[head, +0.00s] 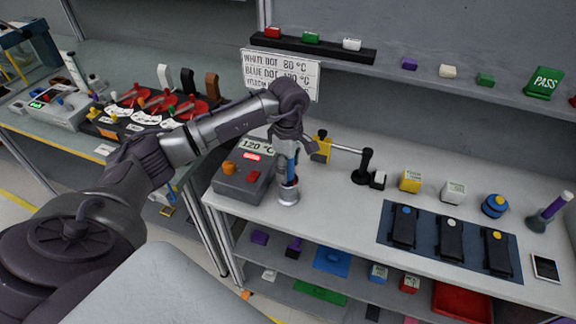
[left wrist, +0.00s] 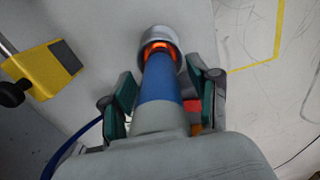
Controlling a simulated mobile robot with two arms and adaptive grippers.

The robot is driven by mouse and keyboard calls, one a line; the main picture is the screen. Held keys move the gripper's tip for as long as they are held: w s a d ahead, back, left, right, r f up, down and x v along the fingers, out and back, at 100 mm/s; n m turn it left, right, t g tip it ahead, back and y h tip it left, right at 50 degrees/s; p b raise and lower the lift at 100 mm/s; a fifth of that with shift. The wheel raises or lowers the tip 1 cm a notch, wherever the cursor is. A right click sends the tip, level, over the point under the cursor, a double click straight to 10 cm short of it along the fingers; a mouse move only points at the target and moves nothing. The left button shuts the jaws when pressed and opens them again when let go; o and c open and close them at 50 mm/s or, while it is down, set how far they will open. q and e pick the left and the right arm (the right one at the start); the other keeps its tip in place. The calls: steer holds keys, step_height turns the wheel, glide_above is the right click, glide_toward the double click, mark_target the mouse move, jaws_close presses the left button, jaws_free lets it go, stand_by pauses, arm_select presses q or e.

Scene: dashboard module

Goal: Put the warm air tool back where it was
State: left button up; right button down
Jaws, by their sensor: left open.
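The warm air tool (left wrist: 160,92) has a blue and grey body. It stands nose down in a metal cup (head: 288,194) on the bench, with an orange glow at the cup's mouth (left wrist: 160,46) in the left wrist view. In the head view a strip of the blue tool (head: 291,170) shows under my wrist. My left gripper (head: 287,163) is above the cup, around the tool. Its green-padded fingers (left wrist: 160,85) are open, one on each side of the body, with gaps visible. My right gripper is not in view.
A grey control box (head: 235,187) with a 120 °C display stands left of the cup. A yellow clamp (head: 321,147) with a black-ended rod is close on the right. A blue mat (head: 427,242) with black devices lies further right. A temperature sign (head: 281,73) is behind.

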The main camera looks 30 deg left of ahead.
arm_select(q)
steer(key=shift+r, duration=0.35)
step_height(320, 180, up, 11)
steer(key=b, duration=0.3)
steer(key=shift+f+b, duration=0.15)
steer(key=shift+b, duration=0.15)
steer(key=shift+r, duration=0.45)
